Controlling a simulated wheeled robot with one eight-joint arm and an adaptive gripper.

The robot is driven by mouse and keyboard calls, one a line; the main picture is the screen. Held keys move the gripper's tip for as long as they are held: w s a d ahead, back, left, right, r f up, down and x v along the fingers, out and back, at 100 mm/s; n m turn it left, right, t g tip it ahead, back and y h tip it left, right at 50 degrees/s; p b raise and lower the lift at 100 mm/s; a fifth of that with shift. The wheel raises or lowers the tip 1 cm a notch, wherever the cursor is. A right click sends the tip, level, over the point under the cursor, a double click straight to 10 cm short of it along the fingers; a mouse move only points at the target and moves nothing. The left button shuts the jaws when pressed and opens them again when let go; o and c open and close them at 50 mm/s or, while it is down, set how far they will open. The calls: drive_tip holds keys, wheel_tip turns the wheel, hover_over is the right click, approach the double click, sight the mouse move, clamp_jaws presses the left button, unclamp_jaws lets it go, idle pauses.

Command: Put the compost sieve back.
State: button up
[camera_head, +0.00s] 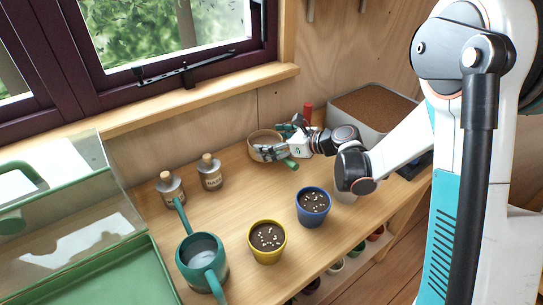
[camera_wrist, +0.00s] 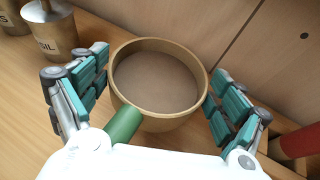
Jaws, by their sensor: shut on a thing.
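The compost sieve (camera_head: 254,138) is a round wooden ring with a green handle, near the back of the bench by the plywood wall. In the wrist view the sieve (camera_wrist: 157,82) shows its grey-brown mesh, with the green handle pointing back toward my palm. My gripper (camera_head: 279,145) is shut on the sieve, its teal-padded fingers (camera_wrist: 160,68) on either side of the ring. The sieve looks level; I cannot tell whether it rests on the bench or hangs just above it.
Two corked bottles (camera_head: 210,176) stand left of the sieve. A teal watering can (camera_head: 190,262), a yellow pot (camera_head: 267,256) and a blue pot (camera_head: 314,219) stand toward the front. A soil-filled tray (camera_head: 347,132) and a red-handled object (camera_head: 307,111) are at the back right.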

wheel_tip(320, 180, down, 4)
drive_tip(key=shift+f+b, duration=0.25)
drive_tip(key=shift+b, duration=0.65)
drive_tip(key=shift+r, duration=0.15)
drive_tip(key=o, duration=0.9)
drive_tip(key=shift+o, duration=0.2)
